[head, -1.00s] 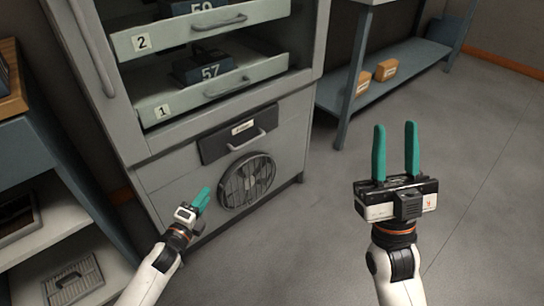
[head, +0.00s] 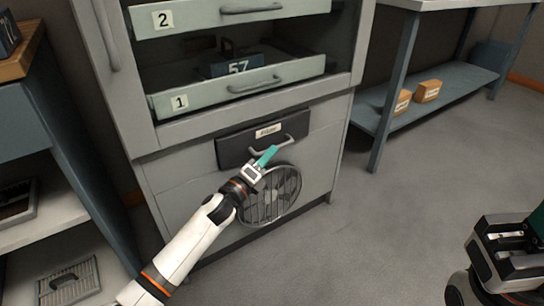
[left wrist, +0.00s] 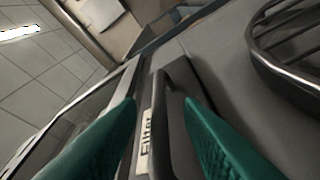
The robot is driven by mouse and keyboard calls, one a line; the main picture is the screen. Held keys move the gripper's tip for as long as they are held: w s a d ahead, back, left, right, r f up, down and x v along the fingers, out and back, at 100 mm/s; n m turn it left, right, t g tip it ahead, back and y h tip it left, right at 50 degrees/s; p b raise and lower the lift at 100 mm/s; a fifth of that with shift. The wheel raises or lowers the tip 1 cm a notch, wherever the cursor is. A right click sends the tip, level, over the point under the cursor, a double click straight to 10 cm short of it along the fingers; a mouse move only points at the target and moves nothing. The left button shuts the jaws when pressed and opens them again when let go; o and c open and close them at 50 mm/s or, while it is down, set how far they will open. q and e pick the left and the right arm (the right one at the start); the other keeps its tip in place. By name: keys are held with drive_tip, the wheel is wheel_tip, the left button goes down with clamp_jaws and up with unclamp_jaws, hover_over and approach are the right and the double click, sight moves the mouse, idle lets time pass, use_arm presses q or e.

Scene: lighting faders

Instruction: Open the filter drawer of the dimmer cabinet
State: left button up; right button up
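The filter drawer (head: 231,153) is a dark panel low on the grey dimmer cabinet (head: 180,173), and it looks closed. It bears a white "Filter" label (head: 268,130) and a bar handle (head: 285,142). In the left wrist view the label (left wrist: 146,150) and handle (left wrist: 163,95) lie between the green fingers. My left gripper (head: 270,153) is at the handle with its fingers apart, one on each side; contact is not clear. My right gripper (head: 538,222) is at the right edge, its fingers mostly out of view.
A round fan grille (head: 272,197) sits just below the drawer. Above, drawer 1 (head: 190,99) stands out, holding a block marked 57 (head: 232,66). A shelf unit (head: 60,150) is on the left; a bench with boxes (head: 427,91) is on the right. The floor ahead is clear.

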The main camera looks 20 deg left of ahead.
use_arm(q)
drive_tip(key=shift+x, duration=1.15)
clamp_jaws()
